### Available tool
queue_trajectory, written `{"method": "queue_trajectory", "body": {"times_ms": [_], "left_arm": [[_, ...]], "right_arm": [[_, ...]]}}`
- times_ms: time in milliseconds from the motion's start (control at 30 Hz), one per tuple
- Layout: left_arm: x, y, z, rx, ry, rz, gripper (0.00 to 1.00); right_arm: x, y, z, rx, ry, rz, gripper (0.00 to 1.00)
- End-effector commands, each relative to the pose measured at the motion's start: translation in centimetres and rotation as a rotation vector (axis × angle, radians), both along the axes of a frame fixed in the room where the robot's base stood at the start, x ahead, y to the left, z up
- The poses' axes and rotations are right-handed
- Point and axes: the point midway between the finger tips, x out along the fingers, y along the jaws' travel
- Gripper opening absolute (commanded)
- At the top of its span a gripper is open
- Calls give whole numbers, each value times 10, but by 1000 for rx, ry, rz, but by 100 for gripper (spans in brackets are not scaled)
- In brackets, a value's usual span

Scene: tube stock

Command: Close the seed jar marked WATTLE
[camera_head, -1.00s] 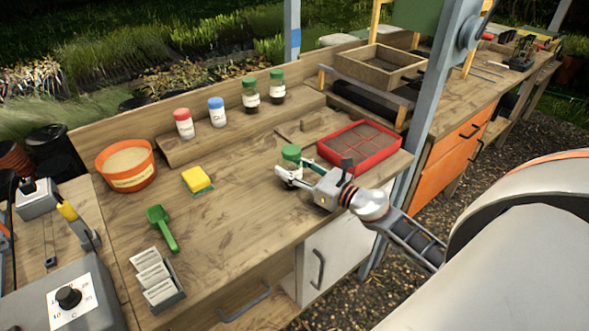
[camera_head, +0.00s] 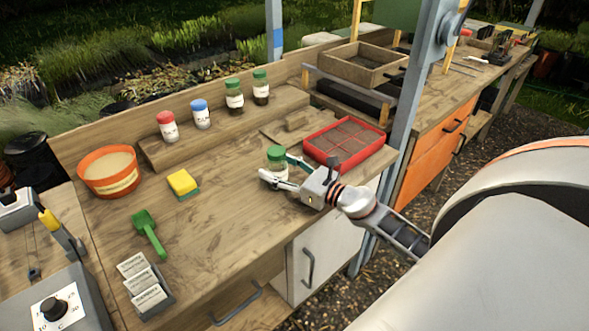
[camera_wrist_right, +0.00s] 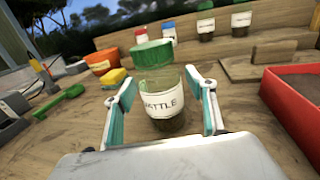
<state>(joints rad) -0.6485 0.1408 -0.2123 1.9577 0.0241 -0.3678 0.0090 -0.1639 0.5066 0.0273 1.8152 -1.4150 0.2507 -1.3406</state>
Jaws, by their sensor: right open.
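The seed jar (camera_head: 278,170) stands upright on the bench beside the red tray. In the right wrist view its clear glass body (camera_wrist_right: 166,102) has a white label reading "ATTLE", its first letter cut off, with dark seed low inside. My right gripper (camera_head: 278,172) is open at the jar. In the wrist view its two fingers (camera_wrist_right: 161,85) stand on either side of the glass, below the lid, with a gap showing on each side. My left gripper is not in view.
A red tray (camera_head: 377,150) lies just right of the jar. Jars with red (camera_head: 167,126), blue (camera_head: 201,114) and green lids stand on the back shelf. A yellow sponge (camera_head: 183,182), green scoop (camera_head: 148,233) and orange pot (camera_head: 107,184) lie left.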

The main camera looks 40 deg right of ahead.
Motion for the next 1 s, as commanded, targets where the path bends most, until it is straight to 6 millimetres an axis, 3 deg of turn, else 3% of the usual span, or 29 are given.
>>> {"method": "queue_trajectory", "body": {"times_ms": [600,1000], "left_arm": [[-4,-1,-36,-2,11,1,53],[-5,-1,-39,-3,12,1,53]], "right_arm": [[-99,-30,-5,1,4,-1,56],[-113,-35,-1,-1,1,0,56]]}}
